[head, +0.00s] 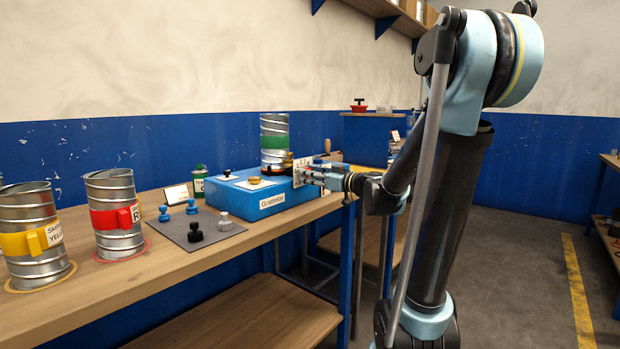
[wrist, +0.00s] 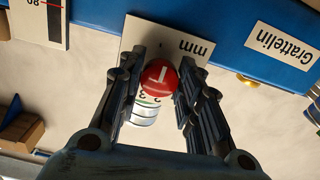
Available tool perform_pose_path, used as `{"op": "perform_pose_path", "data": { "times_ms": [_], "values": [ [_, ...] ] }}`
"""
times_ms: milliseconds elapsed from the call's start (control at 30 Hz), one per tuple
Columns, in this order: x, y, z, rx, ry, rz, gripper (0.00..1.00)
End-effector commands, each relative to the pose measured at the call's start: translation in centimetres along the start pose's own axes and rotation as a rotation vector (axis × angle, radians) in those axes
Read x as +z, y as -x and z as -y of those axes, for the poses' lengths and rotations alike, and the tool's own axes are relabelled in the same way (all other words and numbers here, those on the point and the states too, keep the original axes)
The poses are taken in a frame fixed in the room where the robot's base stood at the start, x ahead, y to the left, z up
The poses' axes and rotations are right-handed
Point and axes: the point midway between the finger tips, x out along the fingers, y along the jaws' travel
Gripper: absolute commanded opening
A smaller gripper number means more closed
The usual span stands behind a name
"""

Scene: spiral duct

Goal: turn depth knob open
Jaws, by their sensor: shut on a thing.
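The depth knob is a round red knob (wrist: 159,76) with a white line on its face, in front of a pale plate (wrist: 150,35) marked "mm". My gripper (wrist: 160,82) has one finger on each side of the knob and is shut on it. In the head view my gripper (head: 310,178) reaches the right end of the blue box (head: 255,190) labelled "Grattelin", at the small scale plate (head: 300,164). There the fingers hide the knob. Part of the dial's numbers shows below the knob in the wrist view.
Ducts with red (head: 112,212) and yellow (head: 30,240) bands stand on the bench at left. A grey mat (head: 190,236) holds several loose knobs. The floor (head: 530,280) to the right is clear.

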Motion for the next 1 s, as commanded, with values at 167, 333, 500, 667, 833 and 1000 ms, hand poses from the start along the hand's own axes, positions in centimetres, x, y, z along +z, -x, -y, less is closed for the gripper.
{"op": "perform_pose_path", "data": {
  "times_ms": [167, 333, 500, 667, 833, 1000],
  "values": [
    [0.23, 0.19, -0.14, 0.006, 0.131, 0.005, 0.09],
    [0.21, 0.18, -0.17, 0.006, 0.221, 0.005, 0.09],
    [0.19, 0.17, -0.19, 0.006, 0.275, 0.005, 0.09],
    [0.17, 0.16, -0.20, 0.006, 0.299, 0.005, 0.09],
    [0.14, 0.14, -0.21, 0.006, 0.305, 0.004, 0.09],
    [0.10, 0.12, -0.21, 0.006, 0.304, 0.004, 0.09]
  ]
}}
